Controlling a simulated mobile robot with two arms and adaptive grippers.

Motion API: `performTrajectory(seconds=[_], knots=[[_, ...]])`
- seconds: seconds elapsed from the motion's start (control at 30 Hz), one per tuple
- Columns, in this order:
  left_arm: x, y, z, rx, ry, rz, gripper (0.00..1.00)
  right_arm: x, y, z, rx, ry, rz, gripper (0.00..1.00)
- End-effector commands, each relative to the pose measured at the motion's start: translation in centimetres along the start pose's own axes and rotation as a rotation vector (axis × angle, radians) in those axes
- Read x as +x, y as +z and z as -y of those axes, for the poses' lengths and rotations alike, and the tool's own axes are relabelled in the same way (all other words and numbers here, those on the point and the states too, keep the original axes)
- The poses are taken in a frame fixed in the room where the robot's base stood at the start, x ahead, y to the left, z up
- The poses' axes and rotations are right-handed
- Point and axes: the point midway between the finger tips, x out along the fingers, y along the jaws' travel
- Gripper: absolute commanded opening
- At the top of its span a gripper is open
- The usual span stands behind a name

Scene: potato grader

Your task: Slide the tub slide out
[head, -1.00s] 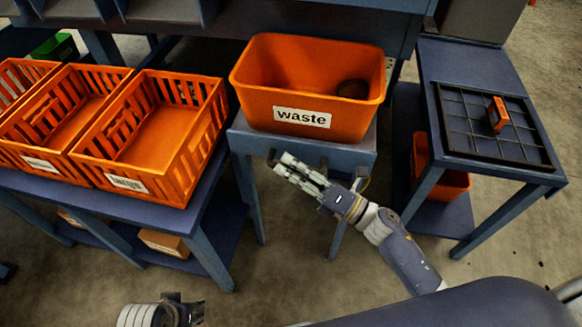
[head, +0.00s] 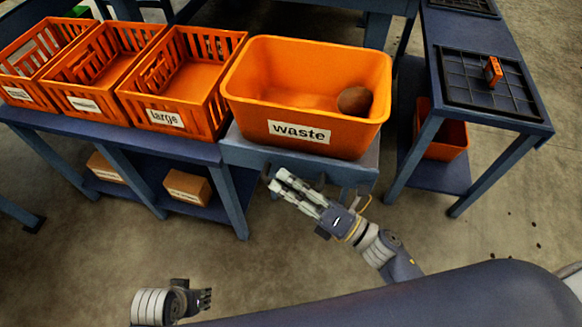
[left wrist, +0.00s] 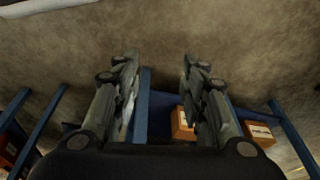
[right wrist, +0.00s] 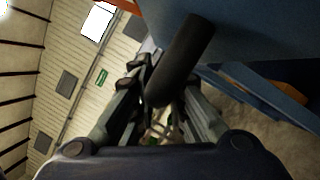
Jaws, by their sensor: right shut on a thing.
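The tub slide (head: 240,152) is a blue-grey shelf under the orange waste tub (head: 300,108), which sits upright on it with a brown round thing (head: 354,101) inside. My right gripper (head: 279,182) is at the slide's front, shut on its handle. In the right wrist view the handle is a dark round bar (right wrist: 183,55) running between the fingers of my right gripper (right wrist: 146,78); the fingers partly hide its lower end. My left gripper (head: 207,299) is low at the lower left, away from the slide. In the left wrist view (left wrist: 160,65) its fingers are apart and empty.
Orange slatted crates (head: 165,117) stand on the blue table left of the tub. Cardboard boxes (head: 187,187) lie on its lower shelf. At right a blue table (head: 530,118) holds a black grid tray (head: 465,90) with a small orange thing. The floor in front is clear.

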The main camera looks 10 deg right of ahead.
Motion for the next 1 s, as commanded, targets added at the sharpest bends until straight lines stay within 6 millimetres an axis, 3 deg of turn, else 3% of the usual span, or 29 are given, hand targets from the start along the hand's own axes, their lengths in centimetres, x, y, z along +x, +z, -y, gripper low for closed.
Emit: performTrajectory(seconds=[0.1, 0.3, 0.77, 0.8, 1.0], knots=[[0.4, -0.9, 0.0, 0.003, -0.001, -0.016, 0.39, -0.6, -1.4, -0.9, 0.005, -0.002, 0.0, 0.0], [1.0, -0.8, 0.0, 0.003, 0.001, -0.015, 0.39, -1.1, -2.5, -1.8, 0.003, -0.001, 0.0, 0.0], [1.3, -0.2, -0.1, 0.001, 0.002, -0.004, 0.39, -1.2, -3.1, -2.0, 0.005, 0.0, -0.005, 0.0], [1.3, -0.2, -0.1, 0.001, 0.002, -0.003, 0.39, -1.2, -3.1, -2.0, 0.005, 0.001, -0.006, 0.2], [1.3, -0.2, -0.1, 0.0, 0.002, -0.003, 0.39, -1.2, -3.0, -2.0, 0.003, 0.0, -0.002, 0.21]])
